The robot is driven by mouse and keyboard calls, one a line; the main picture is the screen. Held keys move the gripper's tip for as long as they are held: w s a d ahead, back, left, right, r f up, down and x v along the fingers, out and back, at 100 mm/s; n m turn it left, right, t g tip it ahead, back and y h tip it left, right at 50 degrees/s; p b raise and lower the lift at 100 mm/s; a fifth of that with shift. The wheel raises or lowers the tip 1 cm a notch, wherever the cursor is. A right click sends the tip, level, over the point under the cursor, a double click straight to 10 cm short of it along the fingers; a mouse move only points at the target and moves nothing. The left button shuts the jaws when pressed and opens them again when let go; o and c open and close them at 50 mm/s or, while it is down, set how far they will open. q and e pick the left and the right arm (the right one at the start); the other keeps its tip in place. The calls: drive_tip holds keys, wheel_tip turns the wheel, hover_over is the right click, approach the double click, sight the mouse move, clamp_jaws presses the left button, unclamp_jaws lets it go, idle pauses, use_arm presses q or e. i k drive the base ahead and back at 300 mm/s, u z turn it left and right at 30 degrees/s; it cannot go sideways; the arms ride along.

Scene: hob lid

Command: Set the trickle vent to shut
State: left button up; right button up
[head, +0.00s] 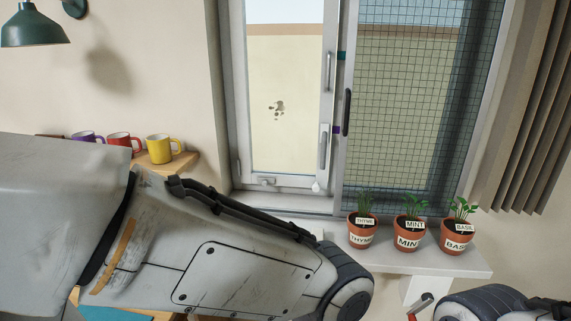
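The window (331,60) has a pale frame, with a clear pane on the left and a mesh-covered pane on the right. A small grey fitting (267,181) sits on the left sash's bottom rail, and a white knob (316,187) is at its lower right corner. I cannot tell for sure which part is the trickle vent, or its setting. Grey handles (323,147) are on the sash's right stile, and a dark handle (347,112) is on the mesh panel's edge. My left arm crosses the lower left below the window. Neither gripper shows.
Potted thyme (361,236), mint (409,238) and basil (457,238) stand on the white sill (425,263). Purple, red and yellow mugs (160,149) stand on a wooden shelf (172,163). Slatted blinds (535,120) hang at right; a green lamp (32,27) is upper left.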

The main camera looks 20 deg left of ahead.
sight(264, 181)
drive_tip(key=u, duration=0.05)
drive_tip(key=i, duration=1.05)
